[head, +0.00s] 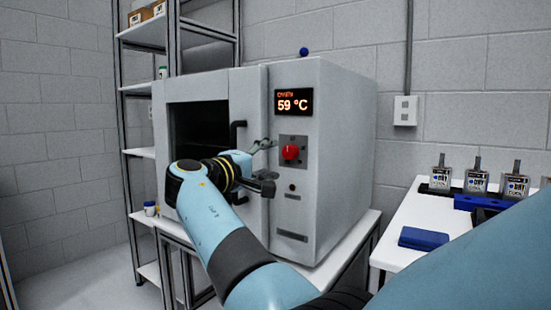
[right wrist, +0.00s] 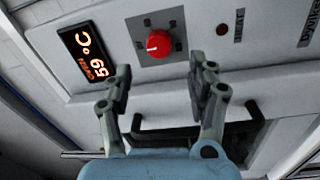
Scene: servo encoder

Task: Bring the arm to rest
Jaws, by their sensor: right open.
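My right arm reaches in from the lower right of the head view, and its gripper (head: 263,146) is just left of the red knob (head: 290,152) on the oven's (head: 335,150) front panel. In the right wrist view the gripper (right wrist: 163,78) has its two fingers spread apart with nothing between them. The red knob (right wrist: 158,43) shows beyond the fingertips, apart from them. The display (head: 293,102) reads 59 °C. The dark door handle (head: 238,135) is close to the gripper, and my arm hides part of the door. My left gripper is not in view.
A white table (head: 405,215) at the right holds a blue block (head: 423,238) and several small labelled devices (head: 477,181). A metal shelf rack (head: 140,88) stands behind the oven at the left. Open floor (head: 85,280) shows at the lower left.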

